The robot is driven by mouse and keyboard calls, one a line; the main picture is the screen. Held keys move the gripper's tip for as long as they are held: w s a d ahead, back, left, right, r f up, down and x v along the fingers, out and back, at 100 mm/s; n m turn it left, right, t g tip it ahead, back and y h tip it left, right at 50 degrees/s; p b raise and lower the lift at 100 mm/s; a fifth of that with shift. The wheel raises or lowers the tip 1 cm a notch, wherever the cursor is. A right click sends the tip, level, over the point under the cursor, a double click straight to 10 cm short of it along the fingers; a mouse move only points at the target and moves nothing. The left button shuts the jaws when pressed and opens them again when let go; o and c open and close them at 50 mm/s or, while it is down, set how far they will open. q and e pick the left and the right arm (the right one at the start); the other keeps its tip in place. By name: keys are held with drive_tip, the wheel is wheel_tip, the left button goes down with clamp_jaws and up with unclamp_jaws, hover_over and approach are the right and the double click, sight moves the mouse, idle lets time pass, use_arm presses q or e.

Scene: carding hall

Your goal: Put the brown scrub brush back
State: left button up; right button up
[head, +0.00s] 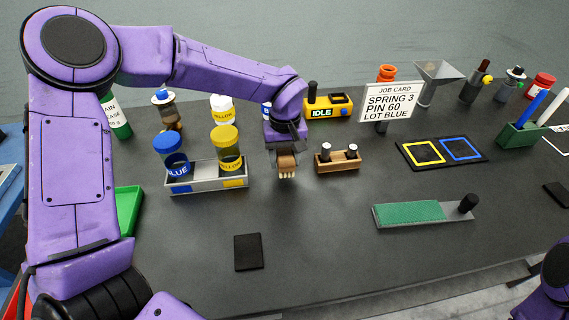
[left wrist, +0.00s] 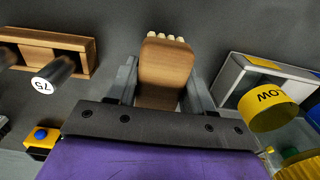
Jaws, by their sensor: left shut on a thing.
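The brown scrub brush (head: 287,163) has a wooden body and pale bristles at its lower end. My left gripper (head: 285,150) is shut on it, between the caddy with the jars and the wooden pin block. In the left wrist view the brush (left wrist: 166,68) sits between the two grey fingers, its bristles pointing away from the wrist. I cannot tell whether the bristles touch the table. My right gripper is out of view; only a purple part of that arm shows at the lower right.
A grey caddy (head: 207,187) with blue- and yellow-lidded jars stands left of the brush, a wooden block (head: 338,167) with pins right. A black pad (head: 248,252) lies in front. A tray with a green surface (head: 409,212) lies further right. Clear table separates them.

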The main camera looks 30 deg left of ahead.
sight(283, 153)
use_arm(q)
drive_tip(key=f, duration=0.3)
drive_tip(key=shift+s+a+p, duration=0.2)
drive_tip(key=shift+p, duration=0.1)
drive_tip(key=shift+s, duration=0.25)
drive_tip(key=shift+w+f, duration=0.15)
drive_tip(key=shift+w, duration=0.1)
drive_tip(key=o, duration=1)
drive_tip(key=shift+w+f, duration=0.1)
drive_tip(key=shift+w, duration=0.05)
drive_tip(key=shift+s, duration=0.2)
wheel_tip(283, 153, up, 12)
drive_tip(key=shift+w+r+b, duration=0.1)
drive_tip(key=shift+r+b, duration=0.1)
drive_tip(key=shift+b, duration=0.1)
